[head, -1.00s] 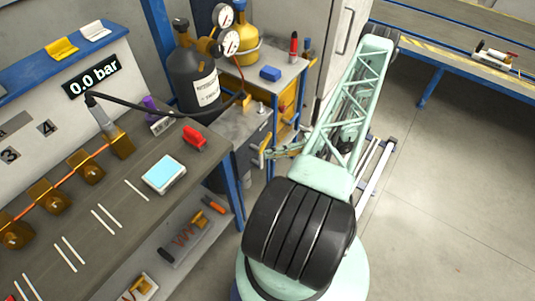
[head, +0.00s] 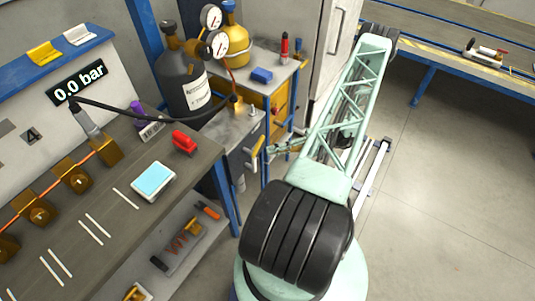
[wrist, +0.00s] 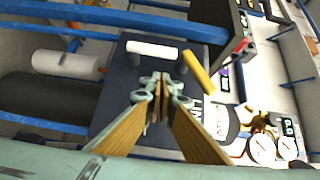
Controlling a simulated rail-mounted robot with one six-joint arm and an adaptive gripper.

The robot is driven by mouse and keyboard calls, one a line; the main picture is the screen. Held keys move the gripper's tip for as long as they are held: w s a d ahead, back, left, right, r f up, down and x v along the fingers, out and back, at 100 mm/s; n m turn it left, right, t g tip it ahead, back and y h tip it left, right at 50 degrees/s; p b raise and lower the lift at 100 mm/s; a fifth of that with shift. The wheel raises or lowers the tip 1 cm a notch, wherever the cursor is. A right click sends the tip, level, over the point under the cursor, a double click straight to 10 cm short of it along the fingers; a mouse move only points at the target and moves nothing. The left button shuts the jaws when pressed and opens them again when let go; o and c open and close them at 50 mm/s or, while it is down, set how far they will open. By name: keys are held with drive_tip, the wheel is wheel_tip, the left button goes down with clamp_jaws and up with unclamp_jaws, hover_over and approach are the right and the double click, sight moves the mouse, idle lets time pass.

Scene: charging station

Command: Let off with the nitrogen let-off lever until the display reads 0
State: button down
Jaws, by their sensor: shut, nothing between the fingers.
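The display (head: 76,80) reads 0.0 bar. A black gas cylinder (head: 183,75) with a white label and two round gauges (head: 213,30) stands behind the bench corner. A yellow lever handle (head: 257,152) sticks out from the front of the grey cabinet; it also shows in the wrist view (wrist: 198,72). A white handle (wrist: 152,50) is on the same dark front. Which handle is the nitrogen let-off lever, I cannot tell. My gripper (head: 271,149) is just right of the yellow handle. In the wrist view my gripper (wrist: 158,80) is shut and empty, its tips below the white handle.
A black hose (head: 145,113) runs from the charging fitting (head: 87,121) to the cabinet. The bench holds a scale (head: 153,181) and a red tool (head: 184,141). A yellow cylinder (head: 235,45) stands behind. The floor (head: 440,190) at right is clear.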

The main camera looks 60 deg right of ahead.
drive_tip(key=v, duration=0.8)
idle(0.4)
drive_tip(key=shift+d+r, duration=0.1)
drive_tip(key=shift+r, duration=0.05)
idle(0.3)
